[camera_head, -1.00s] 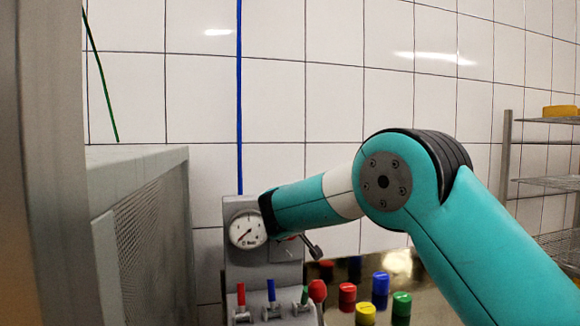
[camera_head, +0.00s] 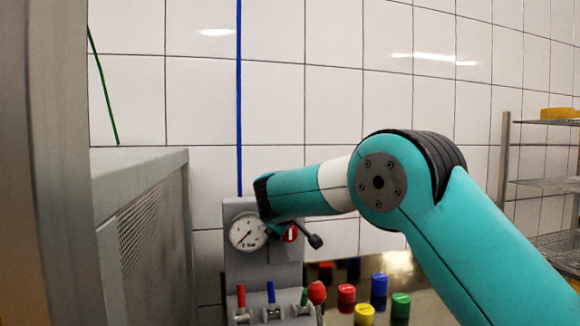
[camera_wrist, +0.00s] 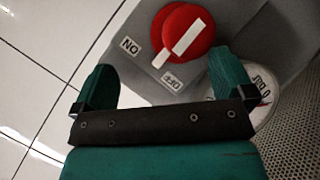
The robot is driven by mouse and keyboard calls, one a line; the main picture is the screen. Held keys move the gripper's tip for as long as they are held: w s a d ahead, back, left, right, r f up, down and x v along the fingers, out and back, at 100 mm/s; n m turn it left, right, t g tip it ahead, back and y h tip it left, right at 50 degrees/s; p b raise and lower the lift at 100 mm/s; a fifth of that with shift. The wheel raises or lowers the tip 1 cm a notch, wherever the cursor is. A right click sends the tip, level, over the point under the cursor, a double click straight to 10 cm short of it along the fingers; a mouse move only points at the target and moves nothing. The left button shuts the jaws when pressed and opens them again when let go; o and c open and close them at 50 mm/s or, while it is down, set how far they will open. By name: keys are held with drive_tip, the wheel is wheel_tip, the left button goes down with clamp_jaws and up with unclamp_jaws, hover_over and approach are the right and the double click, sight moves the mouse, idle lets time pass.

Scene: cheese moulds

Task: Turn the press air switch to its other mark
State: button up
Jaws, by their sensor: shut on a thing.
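The press air switch is a red round knob with a white bar (camera_wrist: 185,40), on a grey panel. In the wrist view it lies between the two fingers of my gripper (camera_wrist: 162,62), which is shut on it, though contact is hard to see. The ON label (camera_wrist: 130,46) and the OFF label (camera_wrist: 172,81) appear turned over in this view. The small white end of the bar points between the two labels. In the head view the red switch (camera_head: 291,233) shows just right of my gripper (camera_head: 274,230), partly hidden by it.
A pressure gauge (camera_head: 247,231) is left of the switch. Small coloured levers (camera_head: 271,293) stand below, with coloured caps (camera_head: 379,284) to the right. A grey mesh-sided cabinet (camera_head: 150,235) stands at left.

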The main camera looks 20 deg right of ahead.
drive_tip(key=shift+s+d+r+b, duration=0.15)
drive_tip(key=shift+s+r+b, duration=0.15)
drive_tip(key=shift+r, duration=0.2)
drive_tip(key=shift+c, duration=0.3)
drive_tip(key=shift+s+r, duration=0.1)
drive_tip(key=shift+s, duration=0.15)
drive_tip(key=shift+c, duration=0.6)
drive_tip(key=s, duration=0.1)
drive_tip(key=s+r+b, duration=0.1)
drive_tip(key=s, duration=0.1)
drive_tip(key=shift+s+d+r, duration=0.1)
drive_tip(key=shift+r, duration=0.05)
drive_tip(key=shift+c, duration=0.2)
drive_tip(key=s+r+b, duration=0.1)
drive_tip(key=s+r, duration=0.1)
drive_tip(key=s, duration=0.5)
drive_tip(key=s+a+r+b, duration=0.1)
drive_tip(key=s+r, duration=0.1)
drive_tip(key=s, duration=0.6)
drive_tip(key=shift+a+r, duration=0.2)
drive_tip(key=shift+r, duration=0.2)
